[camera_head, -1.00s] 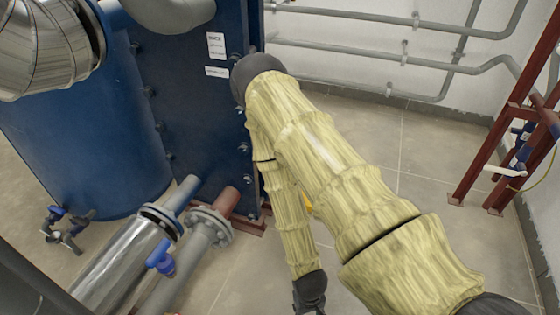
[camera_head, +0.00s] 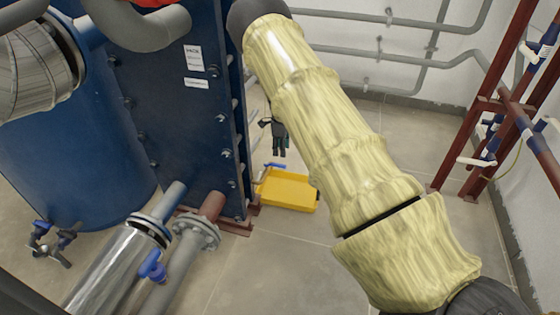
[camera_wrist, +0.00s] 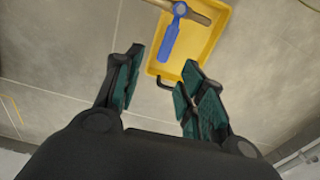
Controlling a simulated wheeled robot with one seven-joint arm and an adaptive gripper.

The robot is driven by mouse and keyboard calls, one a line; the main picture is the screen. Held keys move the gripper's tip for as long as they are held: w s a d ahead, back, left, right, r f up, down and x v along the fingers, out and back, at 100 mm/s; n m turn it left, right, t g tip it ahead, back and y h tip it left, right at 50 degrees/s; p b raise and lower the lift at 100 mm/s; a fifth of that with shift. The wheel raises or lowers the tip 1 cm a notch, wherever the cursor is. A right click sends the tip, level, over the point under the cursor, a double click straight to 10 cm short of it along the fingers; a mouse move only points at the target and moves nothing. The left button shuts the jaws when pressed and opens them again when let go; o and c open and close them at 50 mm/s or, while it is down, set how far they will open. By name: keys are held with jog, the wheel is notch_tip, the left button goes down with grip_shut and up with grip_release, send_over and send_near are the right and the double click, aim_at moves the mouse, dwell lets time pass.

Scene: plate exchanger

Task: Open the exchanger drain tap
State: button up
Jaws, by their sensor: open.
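The drain tap's blue lever handle (camera_wrist: 171,40) sits on a short brass-coloured pipe in the wrist view. It hangs over a yellow tray (camera_wrist: 217,37) on the floor. In the head view the blue handle (camera_head: 273,165) shows small at the foot of the blue plate exchanger (camera_head: 165,100), above the yellow tray (camera_head: 288,194). My gripper (camera_head: 279,151) points down just above the handle in that picture. In the wrist view my gripper (camera_wrist: 160,74) has its fingers apart with nothing between them. The handle lies beyond the fingertips, apart from them.
Another blue-handled valve (camera_head: 152,266) is on a grey pipe in front. Blue-handled taps (camera_head: 52,238) stand at the tank's left foot. A red frame with pipes (camera_head: 487,105) stands right, and grey pipes (camera_head: 390,55) run along the wall. The floor right of the tray is clear.

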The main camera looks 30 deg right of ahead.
aim_at(280, 164)
jog(key=shift+m, duration=0.3)
jog(key=f+b, duration=0.1)
jog(key=f, duration=0.2)
jog(key=f+b, duration=0.1)
jog(key=f, duration=0.2)
jog(key=w+f+b, duration=0.1)
jog(key=f, duration=0.2)
jog(key=shift+w+d+f+b, duration=0.1)
jog(key=shift+d+f+b, duration=0.05)
jog(key=shift+b, duration=0.25)
grip_shut()
